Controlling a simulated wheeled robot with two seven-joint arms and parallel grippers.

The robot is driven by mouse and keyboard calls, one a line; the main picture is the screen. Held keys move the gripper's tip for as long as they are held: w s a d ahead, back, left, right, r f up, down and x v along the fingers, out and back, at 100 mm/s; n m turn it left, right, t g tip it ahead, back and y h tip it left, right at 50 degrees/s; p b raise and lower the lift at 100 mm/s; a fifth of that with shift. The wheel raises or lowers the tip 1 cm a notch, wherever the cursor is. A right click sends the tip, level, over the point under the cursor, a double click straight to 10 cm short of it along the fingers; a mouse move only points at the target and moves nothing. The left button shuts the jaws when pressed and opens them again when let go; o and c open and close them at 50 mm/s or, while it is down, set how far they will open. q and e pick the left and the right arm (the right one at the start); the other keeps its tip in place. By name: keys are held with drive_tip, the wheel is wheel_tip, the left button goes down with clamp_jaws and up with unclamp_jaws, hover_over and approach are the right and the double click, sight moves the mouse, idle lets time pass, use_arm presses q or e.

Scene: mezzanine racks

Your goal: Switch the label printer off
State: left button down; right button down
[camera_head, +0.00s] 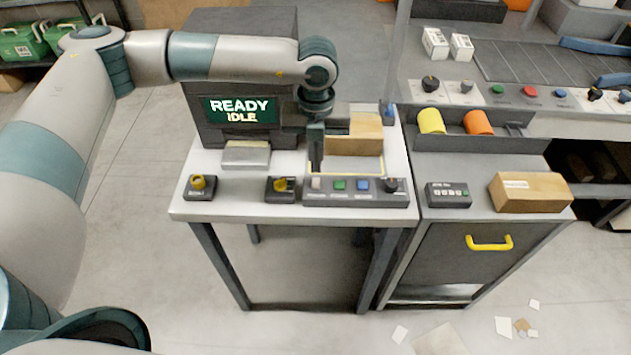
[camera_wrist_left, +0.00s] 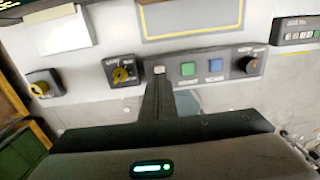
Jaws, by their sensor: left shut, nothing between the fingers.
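The label printer (camera_head: 240,80) is a dark box at the back of the white table, its screen (camera_head: 240,110) reading "READY IDLE". In front is a dark control panel (camera_head: 355,199) with a pale button (camera_head: 316,184), a green button (camera_head: 339,184), a blue button (camera_head: 362,185) and a black knob (camera_head: 391,185). Two yellow knobs (camera_head: 198,183) (camera_head: 281,185) sit on small boxes to its left. My left gripper (camera_head: 315,168) is shut and empty, pointing down by the panel's left end. In the left wrist view its fingertips (camera_wrist_left: 158,84) overlap the area just below the pale button (camera_wrist_left: 159,70); contact is unclear.
A cardboard box (camera_head: 352,138) stands in a yellow-edged area right beside my left gripper. A grey block (camera_head: 246,155) lies before the printer. To the right are a small keypad box (camera_head: 448,194), another carton (camera_head: 530,192) and a yellow drawer handle (camera_head: 489,243).

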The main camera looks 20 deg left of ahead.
sight(315, 180)
use_arm(q)
drive_tip(key=shift+r+p, duration=0.35)
drive_tip(key=shift+r, duration=1.3)
